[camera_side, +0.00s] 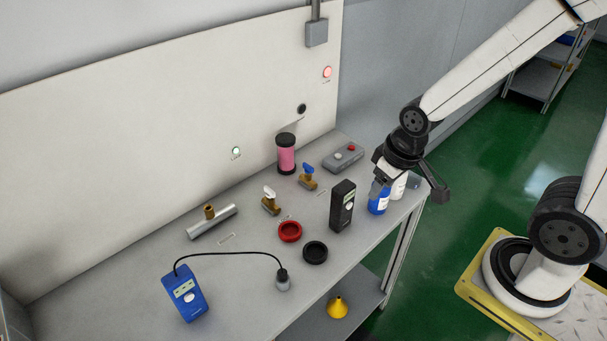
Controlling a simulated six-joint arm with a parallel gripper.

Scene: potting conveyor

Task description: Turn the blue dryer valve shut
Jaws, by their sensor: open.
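The blue dryer valve (308,177) is a small brass valve with a blue handle on top. It stands on the grey bench, right of a brass valve with a white handle (270,201). My gripper (378,187) is at the right end of the bench, by a blue bottle (378,202) and a white bottle (398,187). It is open and well to the right of the blue valve, apart from it. The wrist partly hides the bottles, and the fingertips are hard to make out against them.
A pink cylinder (286,157) and a grey button box (346,158) stand behind the blue valve. A black handheld meter (342,207) stands between the valve and my gripper. Red (290,232) and black (315,253) rings lie in front. A blue meter (185,294) is front left.

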